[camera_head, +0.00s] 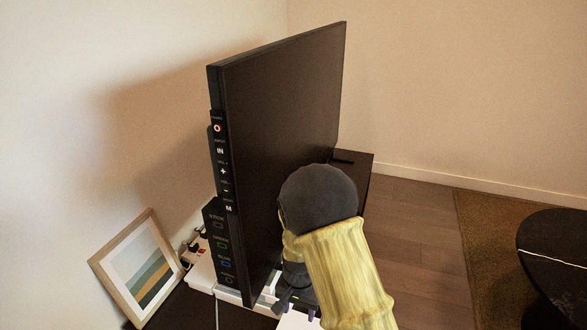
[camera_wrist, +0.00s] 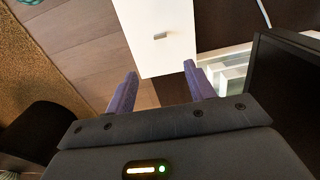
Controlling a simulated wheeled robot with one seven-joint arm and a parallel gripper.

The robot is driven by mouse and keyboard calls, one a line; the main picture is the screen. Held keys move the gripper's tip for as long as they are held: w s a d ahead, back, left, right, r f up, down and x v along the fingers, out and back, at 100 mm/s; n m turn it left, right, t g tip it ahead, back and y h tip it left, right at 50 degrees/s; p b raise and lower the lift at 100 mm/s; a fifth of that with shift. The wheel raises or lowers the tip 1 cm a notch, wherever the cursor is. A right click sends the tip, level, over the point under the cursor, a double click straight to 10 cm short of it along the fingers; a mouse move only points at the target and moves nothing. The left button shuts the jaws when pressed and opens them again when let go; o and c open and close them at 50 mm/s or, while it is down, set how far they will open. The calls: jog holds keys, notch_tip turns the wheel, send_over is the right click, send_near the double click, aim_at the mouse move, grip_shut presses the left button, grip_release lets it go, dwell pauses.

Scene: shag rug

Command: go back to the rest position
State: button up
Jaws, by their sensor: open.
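My gripper (camera_wrist: 160,70) is open, its two purple fingers spread apart in the wrist view. A white box-like thing (camera_wrist: 155,30) with a small grey mark shows beyond and between the fingertips; I cannot tell whether they touch it. In the head view my yellow-sleeved arm reaches in front of the TV and hides most of my gripper (camera_head: 301,310), which is low beside the screen, over the stand. A bit of white surface shows under it.
A large black TV (camera_head: 280,140) stands on a dark stand (camera_head: 364,180) by the wall. A framed picture (camera_head: 140,268) leans at the left, near a white power strip (camera_head: 200,268). A black round table (camera_head: 555,255) stands on a brown rug (camera_head: 490,240) at right. Wooden floor (camera_head: 420,215) between is clear.

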jog(key=s+d+r+n+t, duration=0.3)
jog(key=s+d+r+n, duration=0.1)
jog(key=s+d+r, duration=1.05)
notch_tip(320, 180, up, 37)
jog(key=w+a+p, duration=0.1)
jog(key=w+p, duration=0.1)
jog(key=p, duration=3.3)
